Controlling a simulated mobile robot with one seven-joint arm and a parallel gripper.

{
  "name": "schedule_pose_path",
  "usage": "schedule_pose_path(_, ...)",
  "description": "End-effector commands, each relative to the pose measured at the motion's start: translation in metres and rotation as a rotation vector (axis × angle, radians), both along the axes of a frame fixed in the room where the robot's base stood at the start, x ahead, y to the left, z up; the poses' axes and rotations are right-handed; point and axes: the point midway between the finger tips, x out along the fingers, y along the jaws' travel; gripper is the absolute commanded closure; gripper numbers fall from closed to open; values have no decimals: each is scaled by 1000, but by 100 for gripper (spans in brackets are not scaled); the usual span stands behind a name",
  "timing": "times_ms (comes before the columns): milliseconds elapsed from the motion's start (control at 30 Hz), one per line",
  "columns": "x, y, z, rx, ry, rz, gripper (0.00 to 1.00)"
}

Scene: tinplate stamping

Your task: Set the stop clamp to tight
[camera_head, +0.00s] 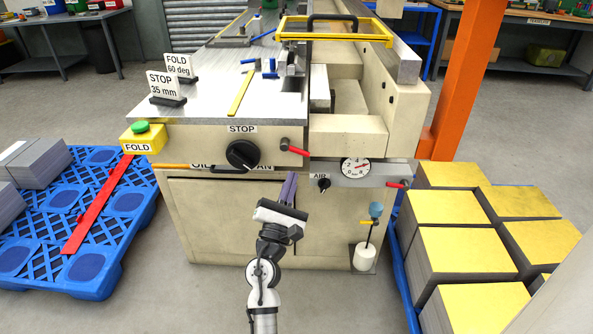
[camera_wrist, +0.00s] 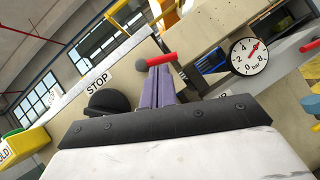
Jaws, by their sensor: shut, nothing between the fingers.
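A short red-handled lever (camera_head: 296,150) with a grey ball at its left end sits on the machine's front, right of the black STOP knob (camera_head: 242,155); it carries no readable label, and I take it for the stop clamp. It points right and slightly down in the head view. In the wrist view the red lever (camera_wrist: 160,60) lies just beyond my purple fingertips, and the STOP knob (camera_wrist: 108,102) is to their left. My gripper (camera_head: 290,176) is shut and empty, just below the lever. I cannot tell whether the fingertips touch it.
A pressure dial (camera_head: 355,167), an AIR knob (camera_head: 323,184) and another red lever (camera_head: 397,184) are to the right. A yellow FOLD button box (camera_head: 144,139) is at the left corner. A blue pallet (camera_head: 118,262) and sheet stacks (camera_head: 468,252) flank the machine.

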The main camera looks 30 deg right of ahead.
Motion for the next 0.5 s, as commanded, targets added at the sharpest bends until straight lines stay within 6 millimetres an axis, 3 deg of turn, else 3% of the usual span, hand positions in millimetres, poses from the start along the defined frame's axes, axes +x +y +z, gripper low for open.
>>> schedule_pose_path(200,-28,34,0,1,2,2,100)
schedule_pose_path(500,-46,54,0,0,1,1,100)
